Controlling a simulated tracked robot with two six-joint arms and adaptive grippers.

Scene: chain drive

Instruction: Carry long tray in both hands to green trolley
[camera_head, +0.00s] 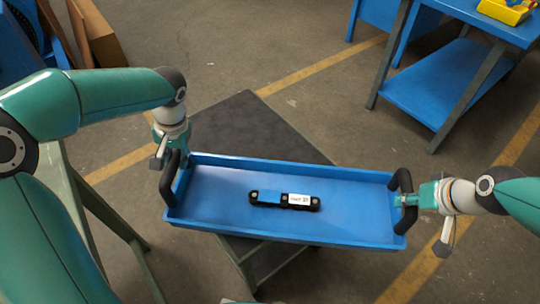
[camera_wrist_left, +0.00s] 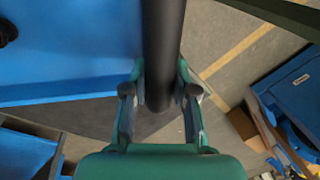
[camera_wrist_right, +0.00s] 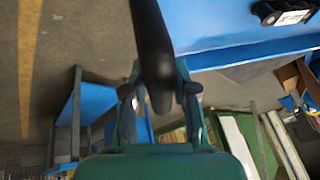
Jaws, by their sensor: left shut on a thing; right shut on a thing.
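The long blue tray (camera_head: 240,222) has a black handle at each end and looks roughly level in the head view. A black part with a blue section and a white label (camera_head: 285,199) lies in its middle. My left gripper (camera_head: 170,158) is shut on the left handle (camera_wrist_left: 163,50). My right gripper (camera_head: 408,200) is shut on the right handle (camera_wrist_right: 152,45). The tray overlaps a dark-topped stand (camera_head: 250,125) in the head view; I cannot tell whether it touches it. No green trolley can be made out for certain.
A blue workbench with a lower shelf (camera_head: 440,80) stands at the upper right, with a yellow bin (camera_head: 505,10) on top. Brown boards (camera_head: 95,35) lean at the upper left. A green-grey frame (camera_head: 100,205) stands at the left. Yellow lines cross the open floor.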

